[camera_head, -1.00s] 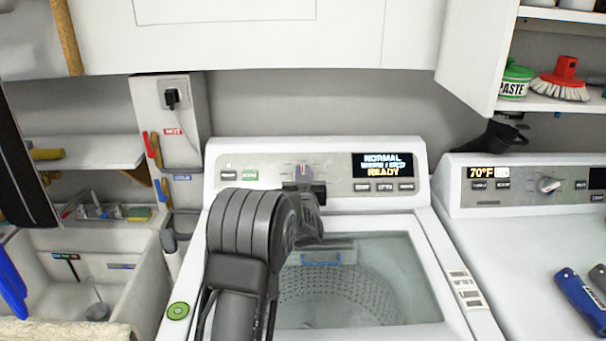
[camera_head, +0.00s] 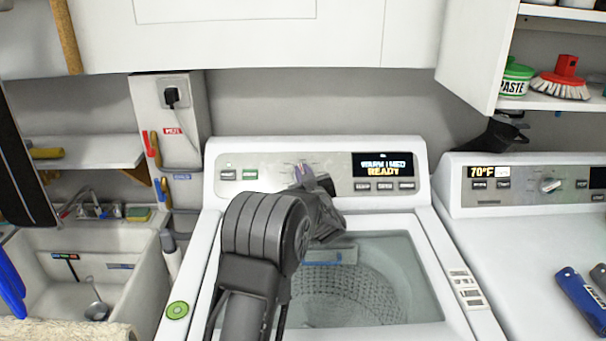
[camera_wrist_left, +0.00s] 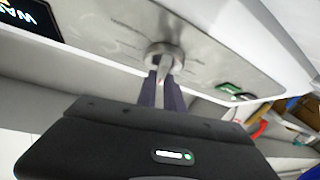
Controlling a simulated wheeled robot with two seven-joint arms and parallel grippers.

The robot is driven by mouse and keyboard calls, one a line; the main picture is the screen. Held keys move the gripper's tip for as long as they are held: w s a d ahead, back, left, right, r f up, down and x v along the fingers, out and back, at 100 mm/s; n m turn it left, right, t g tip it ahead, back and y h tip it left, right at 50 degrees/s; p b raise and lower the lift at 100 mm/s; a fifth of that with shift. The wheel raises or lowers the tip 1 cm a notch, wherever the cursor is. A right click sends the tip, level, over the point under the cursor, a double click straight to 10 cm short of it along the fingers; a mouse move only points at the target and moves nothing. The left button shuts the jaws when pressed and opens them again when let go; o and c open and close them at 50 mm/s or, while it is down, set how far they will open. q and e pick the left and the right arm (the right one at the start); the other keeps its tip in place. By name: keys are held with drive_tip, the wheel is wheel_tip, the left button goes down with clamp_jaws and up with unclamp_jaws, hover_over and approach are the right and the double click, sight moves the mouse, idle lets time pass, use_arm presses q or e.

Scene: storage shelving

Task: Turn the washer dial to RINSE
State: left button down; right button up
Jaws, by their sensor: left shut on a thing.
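The washer's dial (camera_wrist_left: 165,55) is a round silver knob on the grey control panel in the left wrist view. In the head view it is mostly hidden behind my left gripper (camera_head: 308,178). My left gripper is shut on the dial; in the left wrist view its dark fingers (camera_wrist_left: 164,88) reach up to the knob. The washer's display (camera_head: 383,165) reads READY in yellow, with a white line above that seems to say WARM and MED. The dial's printed labels are too small to read, so its setting cannot be told. My right gripper is not in view.
The washer's lid window (camera_head: 390,290) lies below the panel. Panel buttons (camera_head: 238,174) sit left of the dial. A dryer (camera_head: 520,235) with its own knob (camera_head: 549,185) stands at the right, a sink (camera_head: 90,260) at the left. White cabinets (camera_head: 260,35) hang above.

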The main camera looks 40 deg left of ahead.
use_arm(q)
drive_tip(key=n+g+y+p, duration=0.1)
drive_tip(key=n+g, duration=0.1)
drive_tip(key=n, duration=0.1)
drive_tip(key=shift+r+n+g, duration=0.1)
drive_tip(key=shift+n+g, duration=0.2)
drive_tip(key=shift+n, duration=0.1)
drive_tip(key=n+g+p, duration=0.1)
drive_tip(key=n+g, duration=0.1)
drive_tip(key=n, duration=0.1)
drive_tip(key=shift+n+g+y+p, duration=0.3)
drive_tip(key=shift+g, duration=0.1)
drive_tip(key=n+g+h+p, duration=0.1)
drive_tip(key=n+g+p, duration=0.2)
drive_tip(key=n, duration=0.2)
drive_tip(key=shift+n+g+h+p, duration=0.6)
drive_tip(key=shift+n+g+p, duration=0.3)
drive_tip(key=shift+n+p, duration=0.35)
drive_tip(key=c, duration=1.5)
unclamp_jaws()
drive_tip(key=shift+o, duration=0.2)
drive_tip(key=shift+d, duration=0.1)
